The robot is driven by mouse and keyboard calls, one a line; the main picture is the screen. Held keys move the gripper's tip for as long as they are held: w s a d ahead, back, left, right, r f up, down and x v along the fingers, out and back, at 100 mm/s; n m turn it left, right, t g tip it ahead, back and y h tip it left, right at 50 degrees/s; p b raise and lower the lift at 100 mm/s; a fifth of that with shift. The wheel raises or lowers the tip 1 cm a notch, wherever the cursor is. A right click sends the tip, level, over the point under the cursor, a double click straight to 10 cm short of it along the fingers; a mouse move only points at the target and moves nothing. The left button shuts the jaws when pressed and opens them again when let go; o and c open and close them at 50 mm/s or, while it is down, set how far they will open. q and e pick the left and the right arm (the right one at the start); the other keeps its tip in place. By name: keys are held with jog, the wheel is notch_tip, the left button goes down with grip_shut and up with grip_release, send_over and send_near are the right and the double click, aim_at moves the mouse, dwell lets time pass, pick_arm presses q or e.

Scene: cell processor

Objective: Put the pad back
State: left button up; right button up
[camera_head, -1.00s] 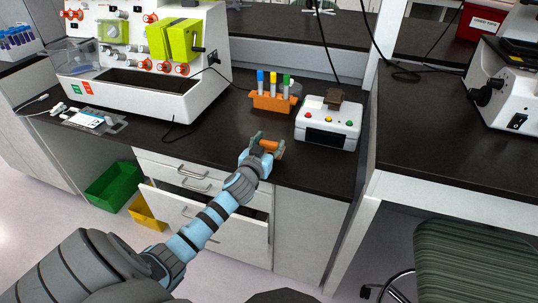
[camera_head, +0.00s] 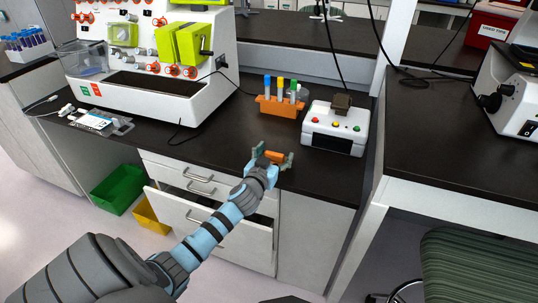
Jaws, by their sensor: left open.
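My right gripper is not in view.
An orange rack (camera_head: 279,107) with several coloured-cap tubes stands behind my left gripper. A drawer (camera_head: 210,217) stands open below the counter. A cable crosses the front edge.

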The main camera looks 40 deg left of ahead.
pick_arm(q)
jog(key=p+v, duration=0.1)
jog(key=v, duration=1.1)
jog(key=s+f+m+g+h, duration=0.1)
jog(key=s+f+g, duration=0.4)
jog(key=f, duration=1)
jog(key=s+f+m+g+h, duration=0.1)
jog(key=s+f+g, duration=0.2)
jog(key=s+f, duration=0.85)
jog(key=s+d+f+m+g+h, duration=0.1)
jog(key=s+d+f+g, duration=0.2)
jog(key=s+f, duration=0.6)
jog(key=s+d+f+g+h, duration=0.1)
jog(key=s+d+f+g, duration=0.2)
jog(key=s+d+f, duration=0.5)
jog(key=s+f, duration=0.1)
jog(key=s, duration=0.4)
jog(key=shift+d+f+m, duration=0.15)
jog(key=shift+f+m, duration=0.25)
